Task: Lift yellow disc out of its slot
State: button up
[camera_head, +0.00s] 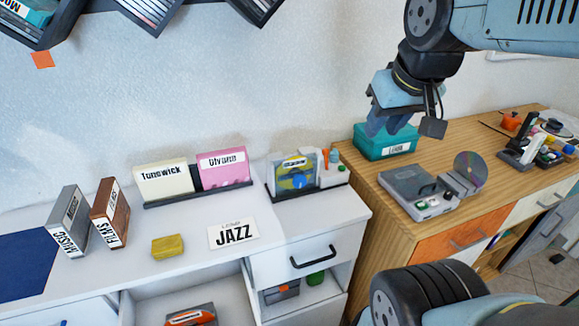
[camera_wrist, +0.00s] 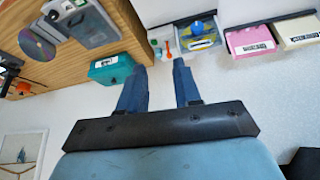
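No plain round yellow disc shows in a slot. The nearest matches are a yellow-and-blue case (camera_head: 296,174) in a small dark rack and a cream case (camera_head: 162,180) beside a pink case (camera_head: 224,168) in a longer rack; I cannot tell which is meant. In the wrist view the yellow-and-blue case (camera_wrist: 201,36) and the cream case (camera_wrist: 297,34) are at the upper right. My gripper (camera_head: 392,126) hangs above the wooden desk, right of the racks and apart from them. In the wrist view its fingers (camera_wrist: 158,68) are apart with nothing between them.
A teal box (camera_head: 386,143) stands below my gripper. A grey player (camera_head: 418,190) with an upright shiny disc (camera_head: 468,172) is on the desk. A yellow block (camera_head: 167,247), a JAZZ card (camera_head: 233,233) and two tilted boxes are on the white counter. Dark wall shelves hang at top left.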

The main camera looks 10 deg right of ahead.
jog(key=w+a+f+n+g, duration=0.1)
jog(key=w+a+n+g, duration=0.3)
jog(key=w+n, duration=0.65)
jog(key=n+g, duration=0.1)
jog(key=n, duration=0.8)
send_over(295, 157)
notch_tip(295, 157, down, 7)
notch_tip(295, 157, down, 8)
jog(key=shift+s+r, duration=0.15)
jog(key=shift+w+f, duration=0.15)
jog(key=shift+f, duration=1.2)
jog(key=shift+w+f, duration=0.1)
jog(key=shift+f, duration=1.25)
jog(key=shift+c, duration=0.2)
grip_shut()
